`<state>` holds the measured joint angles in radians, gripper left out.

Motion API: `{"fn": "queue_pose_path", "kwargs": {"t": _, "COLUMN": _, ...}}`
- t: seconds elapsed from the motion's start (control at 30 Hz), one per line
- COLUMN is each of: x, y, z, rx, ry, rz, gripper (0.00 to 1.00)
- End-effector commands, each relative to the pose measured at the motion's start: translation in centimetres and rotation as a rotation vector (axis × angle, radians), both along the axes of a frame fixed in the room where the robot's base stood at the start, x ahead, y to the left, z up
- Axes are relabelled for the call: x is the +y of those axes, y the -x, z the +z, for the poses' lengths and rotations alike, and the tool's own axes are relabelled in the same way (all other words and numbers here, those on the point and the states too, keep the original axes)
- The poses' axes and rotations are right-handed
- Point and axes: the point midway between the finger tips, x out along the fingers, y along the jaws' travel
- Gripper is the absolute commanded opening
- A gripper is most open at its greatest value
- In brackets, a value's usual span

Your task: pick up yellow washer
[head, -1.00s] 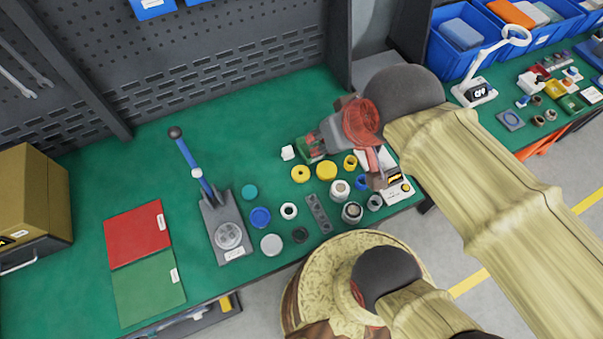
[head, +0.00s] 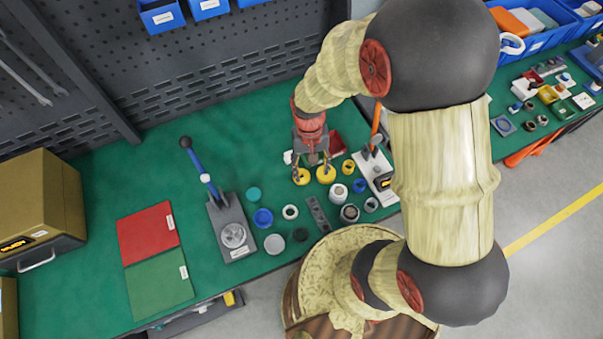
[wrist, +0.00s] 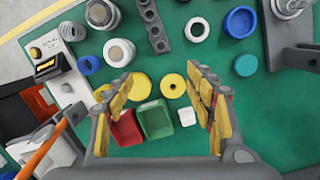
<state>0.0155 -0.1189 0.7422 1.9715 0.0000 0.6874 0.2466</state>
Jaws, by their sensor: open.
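Three yellow round parts lie on the green bench. In the wrist view, a yellow washer with a small hole (wrist: 172,86) lies next to a solid yellow disc (wrist: 138,87). A smaller yellow ring (wrist: 103,92) is further left, partly hidden by a finger. In the head view, the washer (head: 301,177) is on the left, the disc (head: 326,175) in the middle and the smaller ring (head: 349,166) on the right. My gripper (wrist: 160,77) is open and empty, pointing down. The washer and the disc both show between its spread fingers. In the head view, my gripper (head: 312,168) is over these parts.
Blue, white, teal and grey round parts crowd the bench nearby, with a dark slotted bar (head: 318,213). A lever press (head: 230,228) stands to the left. A white-based device (head: 380,180) stands to the right. Small red and green bins (wrist: 155,118) and a white block (wrist: 188,117) sit close by.

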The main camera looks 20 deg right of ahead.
Motion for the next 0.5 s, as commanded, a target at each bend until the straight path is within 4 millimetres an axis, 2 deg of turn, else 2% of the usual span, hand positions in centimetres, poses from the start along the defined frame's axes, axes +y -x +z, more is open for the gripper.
{"fn": "queue_pose_path", "kwargs": {"t": 0.03, "x": 0.0, "y": -0.3, "z": -2.1, "rx": 0.018, "ry": 0.006, "rz": -0.037, "gripper": 0.55}}
{"fn": "queue_pose_path", "kwargs": {"t": 0.1, "x": -0.1, "y": -1.1, "z": -4.8, "rx": 0.016, "ry": 0.014, "rz": -0.099, "gripper": 0.55}}
{"fn": "queue_pose_path", "kwargs": {"t": 0.2, "x": -0.1, "y": -3.5, "z": -7.1, "rx": -0.031, "ry": 0.025, "rz": -0.194, "gripper": 0.55}}
{"fn": "queue_pose_path", "kwargs": {"t": 0.3, "x": -0.2, "y": -6.6, "z": -6.7, "rx": -0.11, "ry": 0.026, "rz": -0.278, "gripper": 0.55}}
{"fn": "queue_pose_path", "kwargs": {"t": 0.5, "x": -0.2, "y": -7.4, "z": -7.1, "rx": -0.139, "ry": 0.028, "rz": -0.36, "gripper": 0.55}}
